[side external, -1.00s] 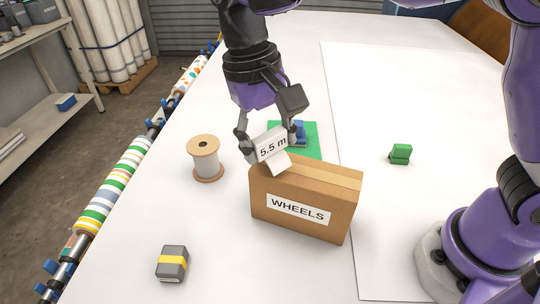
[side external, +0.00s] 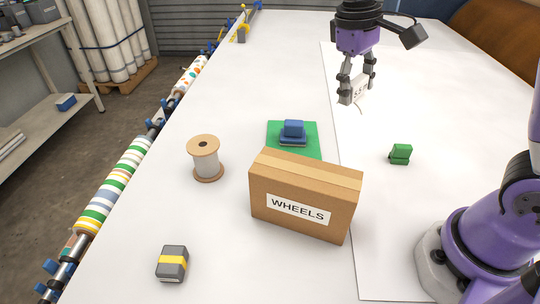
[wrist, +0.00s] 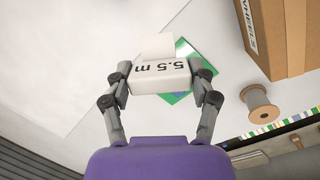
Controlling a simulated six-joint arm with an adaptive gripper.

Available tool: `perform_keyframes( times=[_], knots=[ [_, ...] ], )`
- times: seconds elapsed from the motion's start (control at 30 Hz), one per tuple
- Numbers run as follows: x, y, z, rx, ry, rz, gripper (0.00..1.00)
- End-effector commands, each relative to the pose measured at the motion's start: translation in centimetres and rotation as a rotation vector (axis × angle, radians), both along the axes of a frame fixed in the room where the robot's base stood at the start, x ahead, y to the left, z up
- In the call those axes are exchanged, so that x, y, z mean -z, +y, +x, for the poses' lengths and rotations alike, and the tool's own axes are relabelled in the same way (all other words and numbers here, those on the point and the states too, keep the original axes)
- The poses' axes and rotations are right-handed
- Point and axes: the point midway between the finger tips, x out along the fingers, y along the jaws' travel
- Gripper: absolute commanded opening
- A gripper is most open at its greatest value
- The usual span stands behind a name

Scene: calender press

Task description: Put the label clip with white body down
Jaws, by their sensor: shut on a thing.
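The label clip with white body (side external: 356,91) is held in my gripper (side external: 357,84), above the far part of the white table (side external: 240,90). In the wrist view the clip (wrist: 160,80) shows the print "5.5 m" and a pale tab (wrist: 159,46) sticking out from it. My gripper's two fingers (wrist: 160,88) are shut on its two ends. In the side view the clip is tilted and appears clear of the table. Its underside is hidden.
A cardboard box marked WHEELS (side external: 305,200) stands near the middle. Behind it a blue object (side external: 292,132) sits on a green mat (side external: 309,150). A spool (side external: 205,158), a grey-yellow block (side external: 172,263) and a green clip (side external: 400,153) stand apart. The table's far right is clear.

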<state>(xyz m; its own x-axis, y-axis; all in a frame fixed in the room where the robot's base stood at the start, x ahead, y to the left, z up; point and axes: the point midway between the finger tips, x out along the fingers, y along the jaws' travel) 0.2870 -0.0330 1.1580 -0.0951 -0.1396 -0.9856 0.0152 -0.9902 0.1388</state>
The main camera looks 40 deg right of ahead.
Motion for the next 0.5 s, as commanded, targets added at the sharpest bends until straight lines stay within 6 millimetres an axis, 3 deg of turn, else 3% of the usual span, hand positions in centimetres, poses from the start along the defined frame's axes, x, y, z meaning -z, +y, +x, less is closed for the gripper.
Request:
perform_keyframes(
  times=[0.1,0.37,0.5],
  knots=[
    [0.0,2.6,-0.1,-0.006,0.000,-0.001,0.33],
    [0.2,4.1,-0.1,0.016,0.001,-0.001,0.33],
    [0.7,7.0,0.2,0.083,0.002,-0.001,0.33]
  ],
)
